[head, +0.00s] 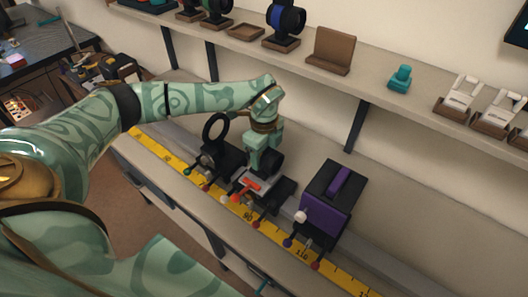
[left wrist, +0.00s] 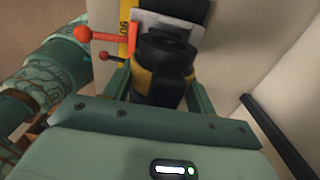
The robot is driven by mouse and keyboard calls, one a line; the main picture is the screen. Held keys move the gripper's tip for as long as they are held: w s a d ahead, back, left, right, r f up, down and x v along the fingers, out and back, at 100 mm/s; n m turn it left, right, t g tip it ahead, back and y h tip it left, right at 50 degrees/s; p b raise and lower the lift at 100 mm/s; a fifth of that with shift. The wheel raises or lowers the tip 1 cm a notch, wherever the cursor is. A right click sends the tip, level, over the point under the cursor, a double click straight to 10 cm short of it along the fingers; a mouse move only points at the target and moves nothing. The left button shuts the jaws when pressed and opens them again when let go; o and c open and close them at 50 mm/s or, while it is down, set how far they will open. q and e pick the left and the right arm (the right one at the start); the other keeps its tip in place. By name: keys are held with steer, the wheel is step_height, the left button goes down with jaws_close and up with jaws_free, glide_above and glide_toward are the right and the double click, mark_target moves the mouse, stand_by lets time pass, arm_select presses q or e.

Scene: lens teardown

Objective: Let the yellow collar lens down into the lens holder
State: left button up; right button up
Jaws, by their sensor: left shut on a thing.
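The yellow collar lens is a black barrel with a yellow band, seen in the left wrist view (left wrist: 160,68). In the head view only its dark body (head: 270,162) shows below the fingers. My left gripper (head: 263,150) is shut on it, with one finger on each side of the barrel in the left wrist view (left wrist: 158,84). The lens holder (head: 254,183), a grey-topped carriage with an orange lever, is just below the lens; its grey plate shows in the left wrist view (left wrist: 202,30). I cannot tell whether lens and holder touch. My right gripper is not in view.
The holder stands on a yellow scale rail (head: 345,281) along the bench. A black ring stand (head: 215,128) is close on the left, and a purple-black box (head: 325,205) on the right. A wall shelf (head: 360,88) with several parts runs behind and above.

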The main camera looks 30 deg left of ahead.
arm_select(q)
steer(key=shift+f+b, duration=0.35)
steer(key=shift+f, duration=0.5)
stand_by(0.3)
steer(key=o, duration=1.4)
steer(key=shift+c, duration=0.2)
step_height(320, 180, up, 16)
steer(key=p, duration=0.1)
steer(key=shift+r, duration=0.15)
steer(key=shift+s, duration=0.1)
